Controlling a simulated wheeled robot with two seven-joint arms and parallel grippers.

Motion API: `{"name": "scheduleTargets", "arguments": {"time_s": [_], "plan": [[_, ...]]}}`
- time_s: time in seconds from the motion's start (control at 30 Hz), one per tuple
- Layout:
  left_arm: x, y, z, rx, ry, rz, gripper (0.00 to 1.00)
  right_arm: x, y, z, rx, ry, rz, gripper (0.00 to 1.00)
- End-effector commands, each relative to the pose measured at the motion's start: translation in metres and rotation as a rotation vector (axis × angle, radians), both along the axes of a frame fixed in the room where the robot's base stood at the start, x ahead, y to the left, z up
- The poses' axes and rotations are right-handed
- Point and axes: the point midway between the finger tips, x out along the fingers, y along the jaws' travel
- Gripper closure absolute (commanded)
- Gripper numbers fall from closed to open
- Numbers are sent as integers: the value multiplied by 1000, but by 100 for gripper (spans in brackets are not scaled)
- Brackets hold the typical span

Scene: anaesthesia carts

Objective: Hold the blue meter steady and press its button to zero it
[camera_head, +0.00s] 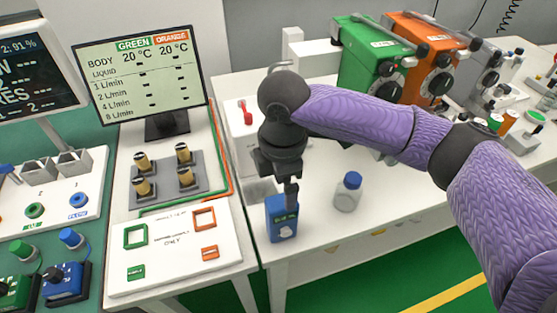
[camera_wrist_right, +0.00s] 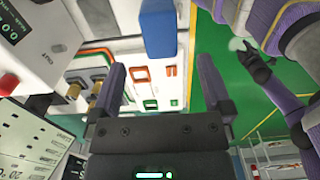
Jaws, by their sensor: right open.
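The blue meter (camera_head: 282,226) is a small upright box with a dark display and a white patch, at the front left corner of the white table. I cannot make out its button. My right gripper (camera_head: 291,198) points down at the meter's top. In the right wrist view, its two fingers (camera_wrist_right: 160,70) are apart, and a blue block (camera_wrist_right: 157,30), which looks like the meter, shows beyond and between the tips. Contact is not clear. A dark gripper (camera_wrist_right: 257,64) on a purple arm, apparently my left, hangs over the green floor; its jaws are unclear.
A white bottle with blue cap (camera_head: 347,192) stands right of the meter. Green (camera_head: 368,55) and orange (camera_head: 422,55) vaporizers stand behind. Left are a panel with coloured squares (camera_head: 172,250), brass knobs (camera_head: 184,176) and a monitor (camera_head: 140,78). A gap separates the tables.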

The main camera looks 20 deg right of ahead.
Motion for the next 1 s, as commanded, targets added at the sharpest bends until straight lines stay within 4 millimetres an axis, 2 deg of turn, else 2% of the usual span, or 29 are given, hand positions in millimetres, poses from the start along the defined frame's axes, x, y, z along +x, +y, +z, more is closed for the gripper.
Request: {"name": "scheduleTargets", "arguments": {"time_s": [0.03, 0.1, 0.3, 0.63, 0.67, 1.0], "plan": [[-3, 0, -8, -1, 6, 1, 41, 0, -1, -17, -1, 3, -2, 0], [-5, -1, -14, -2, 11, 1, 41, 0, 0, -34, -1, 4, -2, 0], [-6, -1, -23, -3, 13, 0, 41, 0, 0, -65, 0, 0, -3, 0], [-4, 2, -23, 1, 9, -3, 41, 0, 0, -69, 0, -2, -2, 0], [-4, 2, -23, 1, 8, -3, 41, 0, 0, -69, 0, -2, -2, 4], [-4, 2, -23, 2, 8, -3, 41, 0, 0, -69, 0, -2, -2, 76]]}}
